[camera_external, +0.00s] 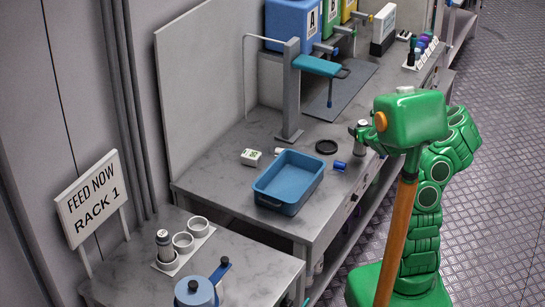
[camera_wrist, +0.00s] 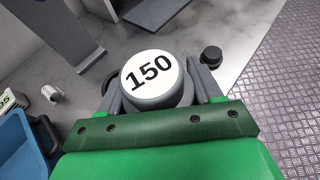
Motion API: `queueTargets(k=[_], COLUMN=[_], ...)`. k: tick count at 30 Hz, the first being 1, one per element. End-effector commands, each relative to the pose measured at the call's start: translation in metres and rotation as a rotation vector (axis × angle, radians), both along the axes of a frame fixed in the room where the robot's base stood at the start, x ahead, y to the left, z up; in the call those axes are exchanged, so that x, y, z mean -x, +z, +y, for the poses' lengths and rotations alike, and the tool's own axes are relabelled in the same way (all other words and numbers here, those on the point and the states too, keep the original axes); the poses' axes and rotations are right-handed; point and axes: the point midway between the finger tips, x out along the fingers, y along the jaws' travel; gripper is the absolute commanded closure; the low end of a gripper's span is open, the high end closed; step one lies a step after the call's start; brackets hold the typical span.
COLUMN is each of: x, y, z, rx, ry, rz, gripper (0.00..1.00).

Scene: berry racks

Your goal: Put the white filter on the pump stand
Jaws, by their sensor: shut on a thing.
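My gripper (camera_external: 366,135) is shut on a grey canister (camera_external: 361,126) with a round white top marked "150". In the wrist view its top (camera_wrist: 150,74) sits between the two grey fingers. The gripper is above the counter's front edge, right of the pump stand (camera_external: 292,95), a grey column with a teal lever. The stand's foot also shows in the wrist view (camera_wrist: 82,55). A small white cylinder (camera_external: 280,151), which may be the white filter, lies by the blue tray; it also shows in the wrist view (camera_wrist: 51,93). The canister's lower part is partly hidden.
The blue tray (camera_external: 267,199), a white-green box (camera_external: 251,157), a black ring (camera_external: 326,147) and a blue cylinder (camera_external: 340,165) are on the counter. Coloured tanks (camera_external: 292,20) stand behind. A lower table with white cups (camera_external: 183,243) is at the front left.

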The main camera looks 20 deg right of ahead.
Motion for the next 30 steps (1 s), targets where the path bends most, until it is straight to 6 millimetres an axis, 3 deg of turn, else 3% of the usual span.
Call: queueTargets(k=[8, 13, 30], x=[0.0, -0.001, -0.001], y=[0.001, 0.014, 0.121], z=[-0.001, -0.002, -0.001], rx=[0.0, 0.002, 0.003], ry=[-0.001, -0.004, -0.003], rz=[0.0, -0.003, -0.003], gripper=[0.68, 0.68, 0.68])
